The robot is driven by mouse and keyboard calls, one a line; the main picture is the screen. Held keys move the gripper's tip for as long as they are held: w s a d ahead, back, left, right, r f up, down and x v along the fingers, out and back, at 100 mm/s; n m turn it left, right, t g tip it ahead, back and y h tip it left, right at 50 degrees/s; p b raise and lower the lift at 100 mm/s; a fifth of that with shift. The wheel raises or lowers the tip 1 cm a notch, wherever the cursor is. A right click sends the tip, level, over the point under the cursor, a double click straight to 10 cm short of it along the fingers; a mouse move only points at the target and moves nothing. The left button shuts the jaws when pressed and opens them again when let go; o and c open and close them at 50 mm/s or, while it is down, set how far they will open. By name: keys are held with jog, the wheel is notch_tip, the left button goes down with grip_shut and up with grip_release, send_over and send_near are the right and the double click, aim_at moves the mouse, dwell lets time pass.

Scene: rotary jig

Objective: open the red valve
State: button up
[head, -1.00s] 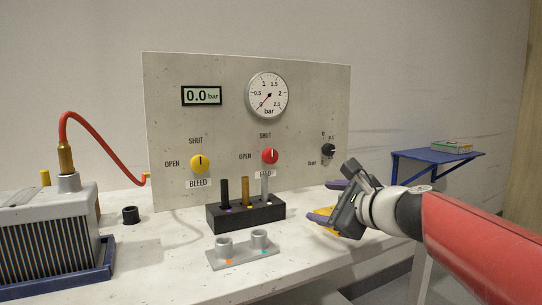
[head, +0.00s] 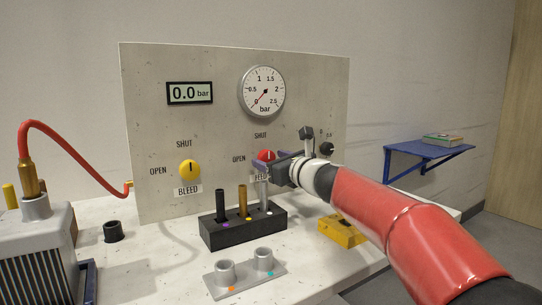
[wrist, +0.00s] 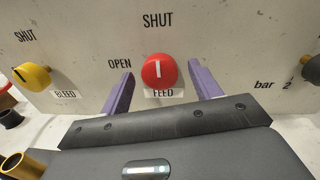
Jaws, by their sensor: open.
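The red valve (head: 266,156) is a round knob on the grey panel, labelled FEED below, SHUT above and OPEN to its left. In the wrist view the red valve (wrist: 159,72) has its white mark upright, pointing at SHUT. My gripper (head: 266,163) is in front of the panel at the valve. In the wrist view its two purple fingers (wrist: 161,90) are spread open, one to each side of the knob, with gaps between. I cannot tell whether the fingertips reach the panel. My gripper hides part of the knob and FEED label in the head view.
A yellow BLEED knob (head: 189,170) is left on the panel, and a black knob (head: 326,149) is right. A black block (head: 243,230) with several upright pegs stands below my gripper. The display (head: 190,93) reads 0.0 bar. A yellow block (head: 342,231) lies under my arm.

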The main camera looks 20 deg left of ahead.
jog(key=shift+w+a, duration=0.2)
jog(key=shift+a, duration=0.1)
jog(key=c, duration=1)
